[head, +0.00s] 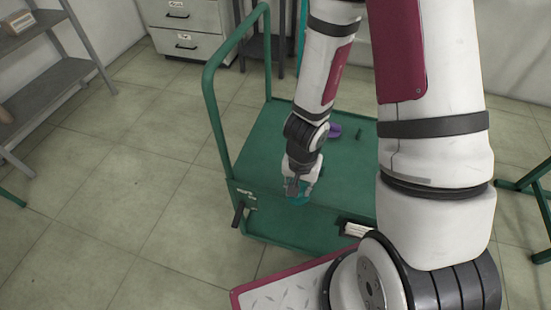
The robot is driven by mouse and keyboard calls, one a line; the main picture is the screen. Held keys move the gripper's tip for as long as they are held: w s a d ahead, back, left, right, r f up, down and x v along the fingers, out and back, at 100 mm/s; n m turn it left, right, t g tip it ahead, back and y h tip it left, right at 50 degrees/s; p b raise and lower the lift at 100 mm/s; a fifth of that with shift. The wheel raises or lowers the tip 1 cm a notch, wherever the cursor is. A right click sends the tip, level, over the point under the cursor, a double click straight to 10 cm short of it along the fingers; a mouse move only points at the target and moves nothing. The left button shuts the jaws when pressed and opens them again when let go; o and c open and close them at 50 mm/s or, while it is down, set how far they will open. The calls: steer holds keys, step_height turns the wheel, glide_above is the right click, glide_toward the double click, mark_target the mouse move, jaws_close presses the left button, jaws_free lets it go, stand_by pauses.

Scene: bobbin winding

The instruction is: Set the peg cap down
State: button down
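My gripper (298,190) points down low over the near part of a green cart deck (262,160). A small teal round piece (300,201) shows right at its fingertips, partly covered by them; it may be the peg cap. The picture is too small to tell whether the fingers grip it or only stand around it, or whether it touches the deck. A purple round piece (334,130) lies farther back on the deck, beside a short dark green piece (358,134).
The cart's tall green handle rail (213,108) rises at the deck's left. A white block (357,229) sits at the near edge. A grey shelf (50,75) and a drawer cabinet (185,18) stand farther off. The deck left of my gripper is clear.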

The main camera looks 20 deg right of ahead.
steer(key=shift+s+a+r+g, duration=0.1)
steer(key=shift+s+a+g, duration=0.25)
steer(key=shift+a, duration=0.15)
steer(key=shift+w+p, duration=0.4)
steer(key=w+p, duration=0.1)
steer(key=w, duration=0.4)
steer(key=w+f+p, duration=0.1)
steer(key=w, duration=0.9)
steer(key=shift+f+p, duration=0.25)
steer(key=shift+p, duration=0.15)
step_height(320, 180, down, 4)
steer(key=shift+r, duration=0.25)
steer(key=c, duration=1.2)
jaws_free()
steer(key=shift+c, duration=0.2)
